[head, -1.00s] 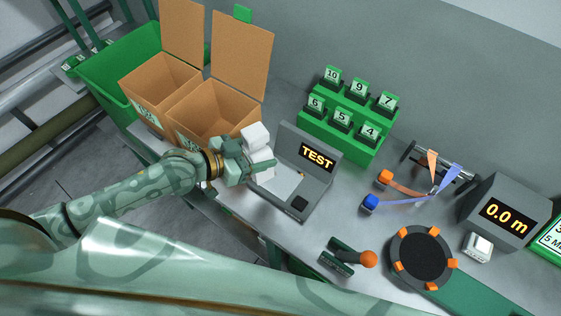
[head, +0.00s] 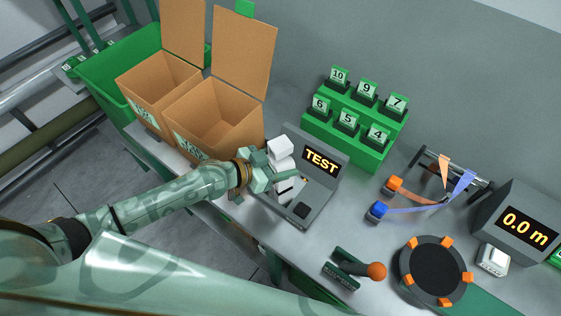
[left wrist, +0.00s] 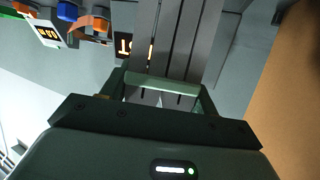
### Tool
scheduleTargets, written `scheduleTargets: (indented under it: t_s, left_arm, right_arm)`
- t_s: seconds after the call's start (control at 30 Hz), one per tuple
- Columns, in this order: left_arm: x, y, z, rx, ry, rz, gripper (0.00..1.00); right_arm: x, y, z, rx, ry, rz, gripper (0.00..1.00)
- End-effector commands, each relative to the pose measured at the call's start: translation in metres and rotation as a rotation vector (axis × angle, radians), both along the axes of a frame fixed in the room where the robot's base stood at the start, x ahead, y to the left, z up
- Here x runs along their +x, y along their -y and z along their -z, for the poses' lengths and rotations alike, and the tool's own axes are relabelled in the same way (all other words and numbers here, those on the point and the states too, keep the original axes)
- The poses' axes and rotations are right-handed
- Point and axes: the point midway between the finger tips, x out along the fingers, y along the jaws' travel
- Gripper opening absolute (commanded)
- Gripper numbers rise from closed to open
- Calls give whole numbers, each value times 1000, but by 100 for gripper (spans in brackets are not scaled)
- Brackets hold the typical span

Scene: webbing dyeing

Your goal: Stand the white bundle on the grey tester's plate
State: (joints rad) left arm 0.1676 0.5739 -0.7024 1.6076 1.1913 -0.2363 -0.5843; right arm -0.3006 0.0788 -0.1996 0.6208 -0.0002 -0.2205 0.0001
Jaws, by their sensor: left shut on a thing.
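The white bundle (head: 280,147) is a stack of pale blocks, roughly upright, in the head view. My left gripper (head: 284,176) is shut on it, with fingers across its middle. The grey tester (head: 325,192) has a lit TEST display and stands on the bench. Its plate (head: 289,198) is mostly covered by the bundle and the gripper. The bundle is over or at the plate; whether it touches cannot be told. In the left wrist view, the tester's display (left wrist: 128,45) shows partly behind the gripper. My right gripper is not in view.
Two open cardboard boxes (head: 215,115) stand left of the tester, beside a green bin (head: 100,90). A green rack (head: 350,138) of numbered tags is behind it. An orange-knobbed lever (head: 352,270) and round dark pad (head: 436,272) lie to the front right.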

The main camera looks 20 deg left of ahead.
Motion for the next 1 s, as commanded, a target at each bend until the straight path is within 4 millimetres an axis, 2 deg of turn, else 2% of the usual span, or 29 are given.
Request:
scheduleTargets:
  t_s: [0.07, 0.1, 0.17, 0.53, 1.0]
  left_arm:
    - [0, 0, 4, 0, 0, 0, 33]
    - [0, 0, 3, 0, -1, 1, 68]
    - [0, 0, 3, 0, -1, 1, 82]
    - [-2, -2, -3, 2, 0, -1, 82]
    - [-70, -64, -39, 4, -1, 2, 82]
  right_arm:
    - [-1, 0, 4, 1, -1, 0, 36]
    - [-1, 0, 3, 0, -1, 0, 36]
    - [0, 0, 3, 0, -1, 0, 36]
    - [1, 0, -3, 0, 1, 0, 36]
    - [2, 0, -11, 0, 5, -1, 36]
